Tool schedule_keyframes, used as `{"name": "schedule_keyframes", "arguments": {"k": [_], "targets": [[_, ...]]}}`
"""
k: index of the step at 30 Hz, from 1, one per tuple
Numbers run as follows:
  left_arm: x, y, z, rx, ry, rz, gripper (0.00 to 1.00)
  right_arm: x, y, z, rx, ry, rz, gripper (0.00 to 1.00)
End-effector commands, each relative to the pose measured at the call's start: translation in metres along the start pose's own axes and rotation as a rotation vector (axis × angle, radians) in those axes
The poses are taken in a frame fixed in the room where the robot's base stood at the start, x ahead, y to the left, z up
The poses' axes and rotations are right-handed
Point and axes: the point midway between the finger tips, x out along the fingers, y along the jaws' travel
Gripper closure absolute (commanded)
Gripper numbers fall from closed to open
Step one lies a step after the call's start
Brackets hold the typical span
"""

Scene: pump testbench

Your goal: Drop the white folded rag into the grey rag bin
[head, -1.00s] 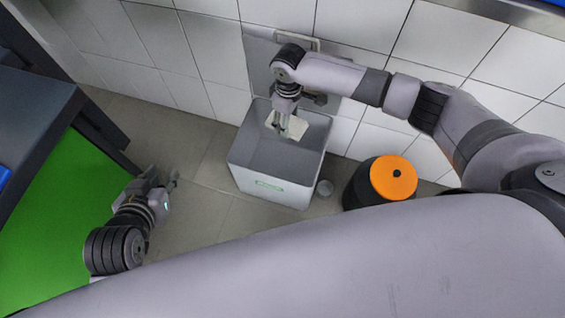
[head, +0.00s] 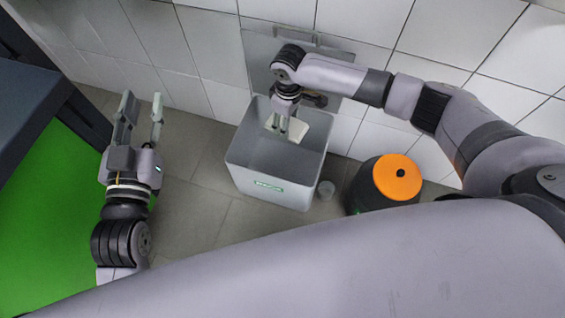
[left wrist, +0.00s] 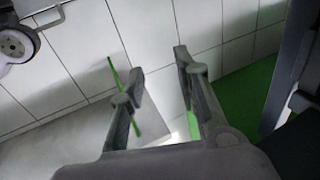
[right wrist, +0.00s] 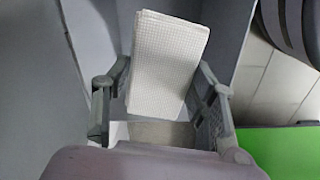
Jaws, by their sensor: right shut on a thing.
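The white folded rag (head: 314,127) shows under my right gripper (head: 284,125), in the mouth of the grey rag bin (head: 268,188). In the right wrist view the rag (right wrist: 168,62) has a fine grid texture and sits between the two fingers of my right gripper (right wrist: 160,105), which is shut on it. The grey bin walls (right wrist: 100,30) surround it there. My left gripper (head: 141,108) is open and empty, left of the bin; its spread fingers also show in the left wrist view (left wrist: 157,82).
A black drum with an orange top (head: 398,178) stands right of the bin. A tiled wall (head: 205,60) is close behind.

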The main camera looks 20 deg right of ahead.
Motion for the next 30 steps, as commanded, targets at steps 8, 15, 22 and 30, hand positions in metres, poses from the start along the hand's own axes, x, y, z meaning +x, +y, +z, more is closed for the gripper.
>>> {"name": "schedule_keyframes", "arguments": {"k": [8, 15, 22, 30], "targets": [[-0.002, 0.006, -0.040, -0.006, 0.233, 0.012, 0.70, 0.009, 0.000, 0.000, -0.001, 0.000, 0.001, 0.73], [-0.013, 0.010, -0.075, -0.014, 0.437, 0.023, 0.70, 0.015, 0.000, 0.000, -0.001, 0.000, 0.001, 0.73], [-0.028, 0.013, -0.101, -0.021, 0.606, 0.031, 0.70, 0.019, 0.000, 0.000, -0.001, 0.000, 0.001, 0.73], [-0.039, 0.014, -0.115, -0.025, 0.697, 0.035, 0.70, 0.021, 0.000, 0.000, -0.001, 0.000, 0.001, 0.73]]}}
